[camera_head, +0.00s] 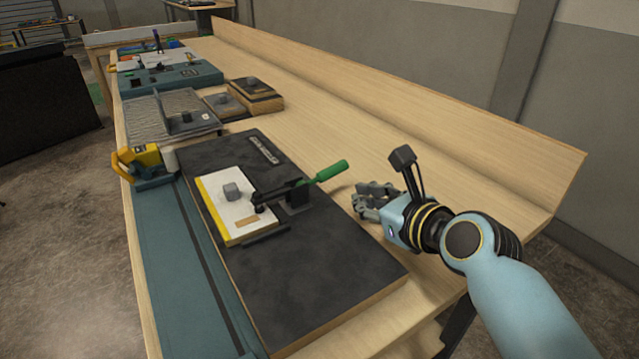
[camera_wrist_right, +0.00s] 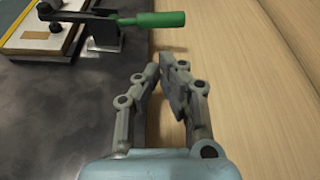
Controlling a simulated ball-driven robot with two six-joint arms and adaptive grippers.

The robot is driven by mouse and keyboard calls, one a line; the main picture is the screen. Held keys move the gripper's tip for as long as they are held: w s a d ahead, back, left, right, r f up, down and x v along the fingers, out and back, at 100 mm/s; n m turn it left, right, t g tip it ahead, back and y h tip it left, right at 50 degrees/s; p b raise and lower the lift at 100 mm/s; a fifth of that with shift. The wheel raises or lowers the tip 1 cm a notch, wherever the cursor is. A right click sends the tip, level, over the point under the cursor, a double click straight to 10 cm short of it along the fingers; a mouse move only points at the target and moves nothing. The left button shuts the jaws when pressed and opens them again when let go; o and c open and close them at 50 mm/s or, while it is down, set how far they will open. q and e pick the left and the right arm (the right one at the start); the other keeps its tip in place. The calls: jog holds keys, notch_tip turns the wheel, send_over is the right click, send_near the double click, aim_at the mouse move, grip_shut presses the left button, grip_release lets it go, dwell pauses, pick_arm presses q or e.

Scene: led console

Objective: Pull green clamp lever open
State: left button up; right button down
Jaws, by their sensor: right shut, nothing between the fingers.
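The green clamp lever (camera_head: 331,172) sticks out to the upper right from a black toggle clamp (camera_head: 295,197) on a dark board (camera_head: 340,262). The clamp's arm reaches over a white and yellow block (camera_head: 222,203), its tip at the block's right side. In the right wrist view the green lever (camera_wrist_right: 152,19) lies across the top, beyond the fingertips. My right gripper (camera_head: 362,197) is to the right of the lever and apart from it. Its fingers (camera_wrist_right: 165,66) are closed together with nothing between them. My left gripper is not in view.
A yellow tape dispenser (camera_head: 146,160) sits at the table's left edge. Wooden blocks (camera_head: 255,96), a grey textured plate (camera_head: 150,117) and a teal case (camera_head: 170,78) stand farther back. Bare wooden tabletop (camera_head: 320,125) lies right of the board, up to a raised back panel (camera_head: 440,120).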

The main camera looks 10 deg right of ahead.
aim_at(327, 175)
jog(key=shift+w+a, duration=0.1)
jog(key=shift+w, duration=0.1)
jog(key=b+x, duration=0.1)
jog(key=x, duration=0.7)
jog(key=shift+w+f, duration=0.1)
jog(key=shift+w, duration=0.1)
